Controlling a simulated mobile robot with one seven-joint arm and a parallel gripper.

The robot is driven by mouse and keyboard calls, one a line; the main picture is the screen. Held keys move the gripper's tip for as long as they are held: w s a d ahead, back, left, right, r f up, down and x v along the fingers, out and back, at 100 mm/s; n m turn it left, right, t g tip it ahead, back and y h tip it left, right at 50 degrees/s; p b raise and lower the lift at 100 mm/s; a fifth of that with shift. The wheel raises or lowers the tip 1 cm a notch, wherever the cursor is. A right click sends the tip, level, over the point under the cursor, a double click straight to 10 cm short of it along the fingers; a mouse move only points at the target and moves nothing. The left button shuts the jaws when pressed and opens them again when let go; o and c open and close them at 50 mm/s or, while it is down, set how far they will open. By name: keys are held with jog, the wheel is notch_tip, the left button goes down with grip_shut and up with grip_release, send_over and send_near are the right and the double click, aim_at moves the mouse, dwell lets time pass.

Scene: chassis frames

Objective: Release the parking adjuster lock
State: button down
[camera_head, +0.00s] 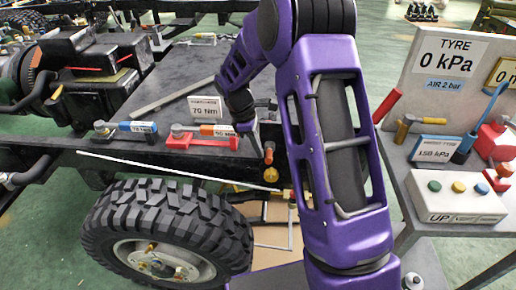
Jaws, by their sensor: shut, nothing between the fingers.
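My purple arm comes down from the top, and my gripper (257,150) is at the front edge of the dark chassis deck (150,98). It is shut and empty. Its tip is beside a small orange-brown part (269,153) at the edge; I cannot tell whether they touch. A yellow round knob (271,174) is just below that part. Which of these small parts is the parking adjuster lock, and whether it is locked, cannot be told. My arm hides the area to their right.
A large black tyre (165,225) stands below the deck edge. Torque tools lie on the deck, one blue (138,127) and one orange (218,130), by a "70 Nm" sign (206,109). At right is a bench with a coloured-button panel (455,197), a hammer (420,121) and a tyre gauge board (447,58).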

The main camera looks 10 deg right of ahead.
aim_at(270, 156)
jog(key=shift+s+d+r+n+p, duration=0.1)
jog(key=shift+s+d+n+p, duration=0.25)
jog(key=shift+n, duration=0.45)
jog(key=d+n+t+p, duration=0.1)
jog(key=n, duration=0.1)
jog(key=s+d+n+p, duration=0.1)
jog(key=n+p, duration=0.1)
jog(key=shift+s+d+r+n+t, duration=0.1)
jog(key=shift+d+n+t, duration=0.05)
jog(key=shift+n+t, duration=0.2)
jog(key=d+n+p, duration=0.1)
jog(key=n, duration=0.1)
jog(key=d+n+t+p, duration=0.1)
jog(key=d+n+p, duration=0.1)
jog(key=shift+d+n+t, duration=0.1)
jog(key=shift+n+t, duration=0.15)
jog(key=shift+d+f, duration=0.1)
jog(key=shift+f, duration=0.1)
